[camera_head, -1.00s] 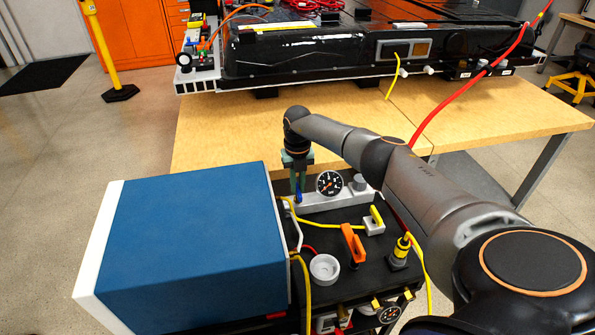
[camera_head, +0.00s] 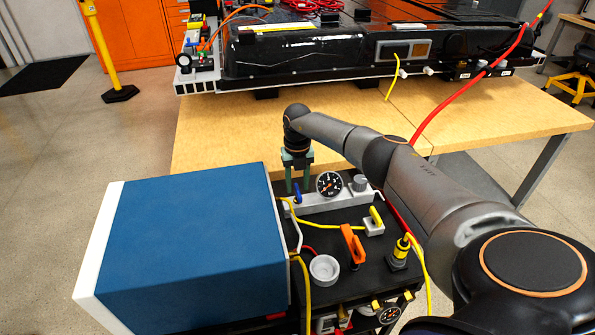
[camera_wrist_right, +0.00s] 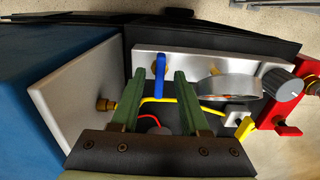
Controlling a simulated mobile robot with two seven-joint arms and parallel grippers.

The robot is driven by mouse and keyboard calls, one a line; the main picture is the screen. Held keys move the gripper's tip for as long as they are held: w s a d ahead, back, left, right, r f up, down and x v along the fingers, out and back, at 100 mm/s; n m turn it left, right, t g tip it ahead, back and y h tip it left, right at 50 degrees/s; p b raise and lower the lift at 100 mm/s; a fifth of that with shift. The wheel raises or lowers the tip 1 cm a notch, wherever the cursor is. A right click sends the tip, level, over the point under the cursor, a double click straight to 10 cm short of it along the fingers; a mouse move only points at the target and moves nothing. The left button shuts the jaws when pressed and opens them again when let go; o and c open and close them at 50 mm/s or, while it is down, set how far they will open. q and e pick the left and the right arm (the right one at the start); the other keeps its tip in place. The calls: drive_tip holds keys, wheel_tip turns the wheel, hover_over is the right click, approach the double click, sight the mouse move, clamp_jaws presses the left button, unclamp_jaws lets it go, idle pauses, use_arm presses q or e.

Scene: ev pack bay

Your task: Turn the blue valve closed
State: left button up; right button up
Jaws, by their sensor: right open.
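The blue valve (camera_head: 297,193) is a small blue lever at the left end of a light grey manifold bar (camera_head: 325,201), beside the gauge. In the right wrist view the blue lever (camera_wrist_right: 159,78) stands crosswise to the bar, its lower end reaching over the bar's near edge. My right gripper (camera_head: 298,184) is open above that end of the bar, pointing down. In the right wrist view its green fingers (camera_wrist_right: 160,73) show on either side of the lever, with gaps on both sides. I cannot tell the exact depth between them. My left gripper is out of view.
A big blue box (camera_head: 190,240) stands close left of the valve. A pressure gauge (camera_head: 329,184) and a grey knob (camera_head: 360,183) sit to the right on the bar. Yellow cables, an orange handle (camera_head: 352,244) and a white cup (camera_head: 324,268) are nearer me.

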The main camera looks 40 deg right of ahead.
sight(298, 188)
wheel_tip(298, 188, up, 12)
drive_tip(key=shift+f+p, duration=0.15)
drive_tip(key=shift+p, duration=0.2)
idle(0.5)
